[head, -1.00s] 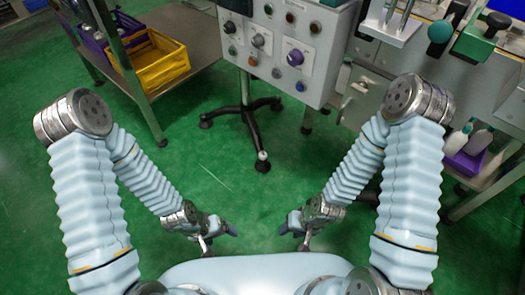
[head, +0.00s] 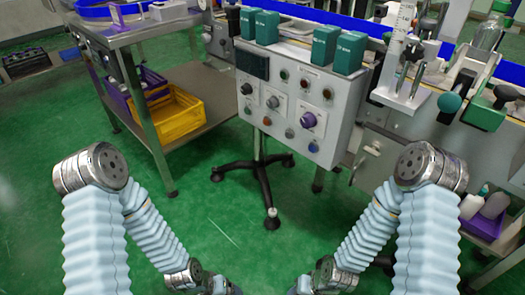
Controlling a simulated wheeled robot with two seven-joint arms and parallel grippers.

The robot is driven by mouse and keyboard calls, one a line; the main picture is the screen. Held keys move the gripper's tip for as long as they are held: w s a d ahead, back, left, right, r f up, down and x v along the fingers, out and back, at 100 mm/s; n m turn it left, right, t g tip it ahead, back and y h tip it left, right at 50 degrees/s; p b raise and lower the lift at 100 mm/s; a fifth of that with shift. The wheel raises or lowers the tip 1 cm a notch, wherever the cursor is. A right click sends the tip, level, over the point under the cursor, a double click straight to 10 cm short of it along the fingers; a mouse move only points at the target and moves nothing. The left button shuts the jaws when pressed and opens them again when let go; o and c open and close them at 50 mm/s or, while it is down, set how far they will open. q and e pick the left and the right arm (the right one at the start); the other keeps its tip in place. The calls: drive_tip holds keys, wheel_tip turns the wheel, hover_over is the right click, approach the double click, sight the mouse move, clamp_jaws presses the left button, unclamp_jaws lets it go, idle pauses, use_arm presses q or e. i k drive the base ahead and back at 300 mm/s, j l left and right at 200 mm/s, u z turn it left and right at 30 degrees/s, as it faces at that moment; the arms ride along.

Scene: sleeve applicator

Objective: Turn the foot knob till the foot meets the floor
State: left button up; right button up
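The control box (head: 300,115) stands on a post with a black star-shaped base (head: 255,172) on the green floor. The front leg of that base ends in a pale-tipped foot (head: 271,222). I cannot make out a separate foot knob or whether any foot is clear of the floor. My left gripper (head: 225,288) and my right gripper (head: 301,287) are low at the bottom edge, partly cut off, apart from the base. Whether their fingers are open or shut does not show.
A steel table (head: 150,30) with a yellow crate (head: 178,115) on its lower shelf stands at left. The conveyor machine (head: 400,122) fills the right, with a purple bin (head: 484,225) below. Green teal boxes (head: 325,46) line the back. The floor in front is clear.

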sight(271, 215)
drive_tip(key=i+j+z, duration=0.15)
drive_tip(key=z, duration=0.25)
drive_tip(key=i+j+z, duration=0.2)
drive_tip(key=z, duration=0.25)
drive_tip(key=i, duration=0.05)
